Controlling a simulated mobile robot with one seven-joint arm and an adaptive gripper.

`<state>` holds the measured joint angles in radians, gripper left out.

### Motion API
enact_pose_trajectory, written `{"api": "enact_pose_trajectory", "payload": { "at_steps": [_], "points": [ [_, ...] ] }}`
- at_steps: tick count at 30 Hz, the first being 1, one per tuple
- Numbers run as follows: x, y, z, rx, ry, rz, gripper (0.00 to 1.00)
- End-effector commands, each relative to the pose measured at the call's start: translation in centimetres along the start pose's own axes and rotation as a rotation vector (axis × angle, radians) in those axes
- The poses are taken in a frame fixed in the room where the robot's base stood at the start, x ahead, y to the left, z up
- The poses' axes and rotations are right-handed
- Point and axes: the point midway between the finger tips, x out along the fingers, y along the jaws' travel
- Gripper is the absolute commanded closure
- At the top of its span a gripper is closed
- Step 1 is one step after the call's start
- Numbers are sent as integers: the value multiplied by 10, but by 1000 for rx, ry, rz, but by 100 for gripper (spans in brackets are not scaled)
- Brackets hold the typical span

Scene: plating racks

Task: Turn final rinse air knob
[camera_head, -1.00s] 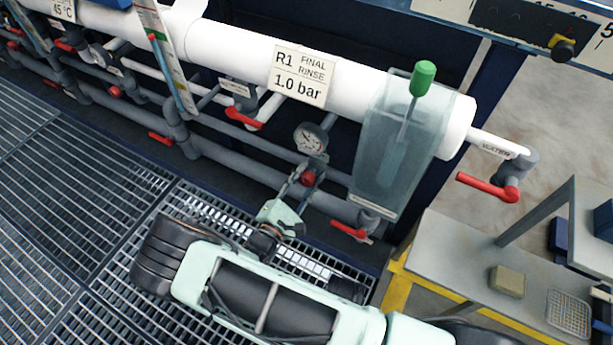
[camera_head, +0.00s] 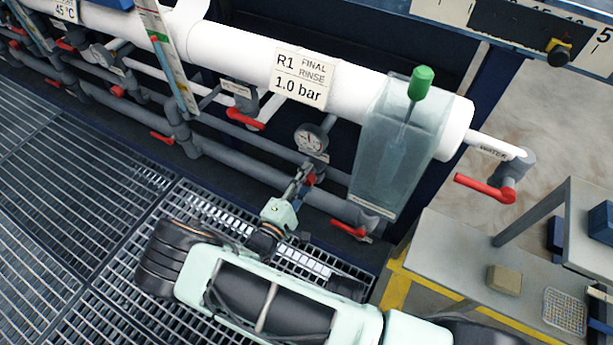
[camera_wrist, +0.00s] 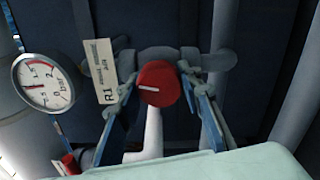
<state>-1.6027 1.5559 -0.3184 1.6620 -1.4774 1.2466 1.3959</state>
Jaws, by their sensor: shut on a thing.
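The red air knob (camera_wrist: 158,84) sits in the middle of the wrist view, with a pale mark across its face. My gripper (camera_wrist: 157,76) is shut on it, with one finger on each side. In the head view, my gripper (camera_head: 304,182) reaches up to the knob below the gauge, and the fingers hide most of the knob. A tilted tag reading R1 (camera_wrist: 102,72) hangs left of the knob. The round pressure gauge (camera_wrist: 44,82) is farther left, and it also shows in the head view (camera_head: 310,139). I cannot read its needle surely.
The white final rinse pipe (camera_head: 350,88) carries a sign reading 1.0 bar (camera_head: 299,78). A clear container (camera_head: 400,150) with a green-topped stick stands right of my gripper. Red lever valves (camera_head: 348,229) are nearby. A grey bench (camera_head: 460,262) is at the right.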

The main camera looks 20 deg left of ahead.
Motion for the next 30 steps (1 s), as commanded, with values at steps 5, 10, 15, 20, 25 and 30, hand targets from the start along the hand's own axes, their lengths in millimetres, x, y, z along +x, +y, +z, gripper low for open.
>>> {"api": "enact_pose_trajectory", "payload": {
  "at_steps": [5,10,15,20,25,30],
  "points": [
    [-1,-1,0,7,1,-1,91],
    [-1,-1,0,7,1,-1,91],
    [-1,-1,0,6,1,-1,58],
    [0,0,0,6,0,-1,49],
    [0,0,0,6,0,0,49],
    [-11,0,-1,7,2,-1,49]
  ]
}}
